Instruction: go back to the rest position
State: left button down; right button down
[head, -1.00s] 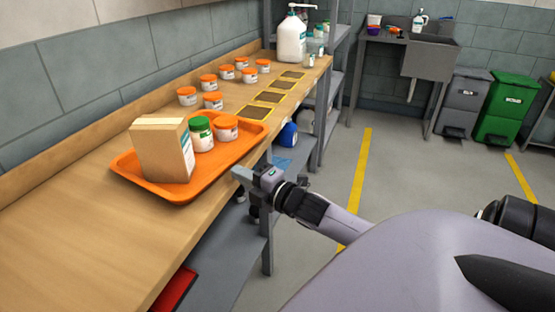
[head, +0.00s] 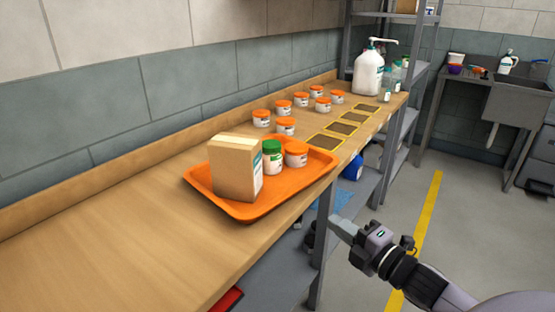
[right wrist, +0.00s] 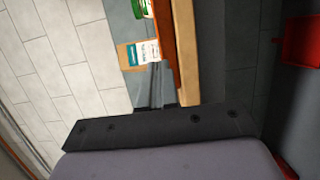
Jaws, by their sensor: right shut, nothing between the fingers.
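My right gripper (head: 342,228) is in the head view, in front of the bench edge and to the right of the orange tray. It is shut and empty, apart from the tray and the bench. My left gripper is not in view.
On the wooden bench (head: 110,235), the orange tray (head: 250,212) holds a cardboard box (head: 235,170), a green-lidded jar (head: 272,156) and an orange-lidded jar (head: 296,154). Several orange-lidded jars, dark pads and a white pump bottle (head: 368,74) stand farther back. Floor at right is clear.

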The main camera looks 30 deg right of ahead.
jog(key=shift+f, duration=0.1)
jog(key=s+a+f+m+g+p, duration=0.1)
jog(key=s+a+f+m+g, duration=0.2)
jog(key=s+a+f+m, duration=0.3)
jog(key=s+a+f+m+g+p, duration=0.1)
jog(key=s+a+f+m+g, duration=0.3)
jog(key=a+f+m, duration=0.6)
notch_tip(320, 180, down, 4)
jog(key=shift+s+a+r+m+p, duration=0.25)
jog(key=shift+s+a+m+p, duration=0.15)
jog(key=shift+s+a, duration=0.6)
